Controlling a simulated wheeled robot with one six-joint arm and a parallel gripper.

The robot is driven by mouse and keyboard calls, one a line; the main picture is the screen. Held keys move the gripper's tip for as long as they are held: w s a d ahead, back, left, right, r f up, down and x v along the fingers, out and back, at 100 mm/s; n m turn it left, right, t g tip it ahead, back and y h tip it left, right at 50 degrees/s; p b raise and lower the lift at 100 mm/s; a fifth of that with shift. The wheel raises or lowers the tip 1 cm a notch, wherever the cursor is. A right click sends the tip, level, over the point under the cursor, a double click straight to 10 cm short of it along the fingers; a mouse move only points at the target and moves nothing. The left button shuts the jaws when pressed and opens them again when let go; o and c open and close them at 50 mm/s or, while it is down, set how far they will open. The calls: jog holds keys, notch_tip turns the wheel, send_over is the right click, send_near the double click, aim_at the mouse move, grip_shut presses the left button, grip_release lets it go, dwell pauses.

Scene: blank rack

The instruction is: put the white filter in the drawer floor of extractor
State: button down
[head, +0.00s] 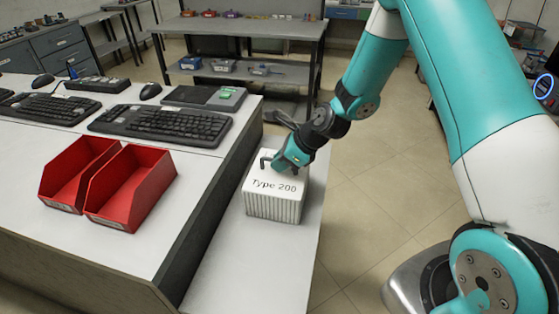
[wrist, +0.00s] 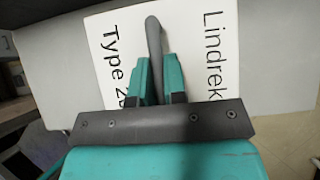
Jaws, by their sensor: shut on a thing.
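A white box-shaped filter (head: 273,205) with ribbed sides and the text "Type 200" stands upright on a low white surface in the head view. A dark handle (head: 265,160) rises from its top. In the wrist view the filter's top (wrist: 200,40) also reads "Lindrek", and the grey handle (wrist: 154,40) runs between my fingers. My gripper (head: 284,163), also in the wrist view (wrist: 160,85), is shut on the handle from above. No extractor or drawer can be made out in these views.
Two red bins (head: 130,188) stand on the higher white desk (head: 60,235) at left, with keyboards (head: 165,124) behind them. The low white surface (head: 250,265) is bare in front of the filter. Open tiled floor (head: 375,185) lies to the right. A grey shelf (head: 245,28) stands behind.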

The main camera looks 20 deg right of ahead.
jog(key=shift+f, duration=0.1)
jog(key=c, duration=1.2)
grip_release()
jog(key=shift+o, duration=0.2)
